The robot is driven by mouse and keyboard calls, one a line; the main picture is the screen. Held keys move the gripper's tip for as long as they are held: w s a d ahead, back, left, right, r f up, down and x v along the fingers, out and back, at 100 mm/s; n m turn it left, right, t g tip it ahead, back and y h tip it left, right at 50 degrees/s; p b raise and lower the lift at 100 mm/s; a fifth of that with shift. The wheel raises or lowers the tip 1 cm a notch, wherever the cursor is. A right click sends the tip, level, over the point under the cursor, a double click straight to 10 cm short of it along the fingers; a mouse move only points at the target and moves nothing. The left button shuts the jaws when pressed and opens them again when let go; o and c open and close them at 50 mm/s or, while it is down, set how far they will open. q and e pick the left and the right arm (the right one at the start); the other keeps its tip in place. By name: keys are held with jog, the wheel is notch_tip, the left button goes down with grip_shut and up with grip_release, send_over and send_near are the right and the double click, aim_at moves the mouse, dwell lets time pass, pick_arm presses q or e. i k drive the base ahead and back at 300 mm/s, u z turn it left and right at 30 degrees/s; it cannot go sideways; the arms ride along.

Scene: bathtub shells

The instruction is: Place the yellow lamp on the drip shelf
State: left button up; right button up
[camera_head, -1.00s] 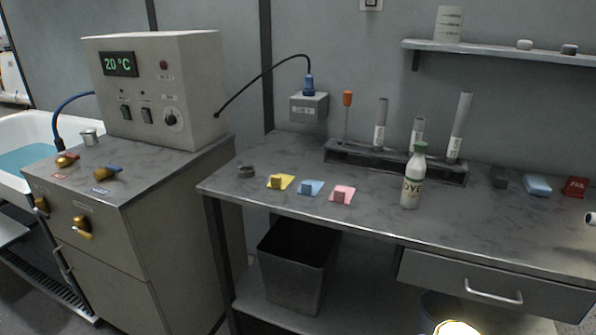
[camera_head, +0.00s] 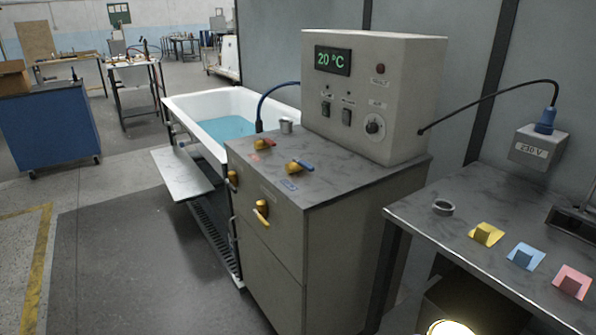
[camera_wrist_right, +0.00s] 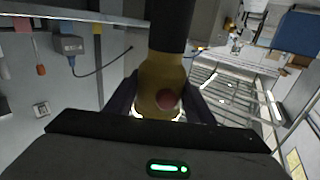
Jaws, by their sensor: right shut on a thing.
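The yellow lamp (camera_wrist_right: 160,72) shows in the right wrist view with a yellow body, a black upper part and a reddish round spot. My right gripper (camera_wrist_right: 163,92) is shut on its yellow body. In the head view only a bright glowing round end, apparently the lamp (camera_head: 450,328), shows at the bottom edge. A flat pale shelf, apparently the drip shelf (camera_head: 182,173), juts out from the near side of the bathtub at left; its top is bare. The lamp is well to the right of it. My left gripper is not in view.
The white bathtub (camera_head: 190,108) holds blue water. The control cabinet (camera_head: 280,240) with yellow taps stands right of it, bearing a 20 °C box (camera_head: 375,90). A bench (camera_head: 420,225) with coloured blocks is at right. Open floor (camera_head: 120,250) lies before the shelf.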

aim_at(189, 190)
jog(key=u, duration=0.95)
jog(key=i, duration=1.75)
jog(key=u, duration=0.45)
jog(key=i, duration=2.3)
jog(key=z, duration=0.35)
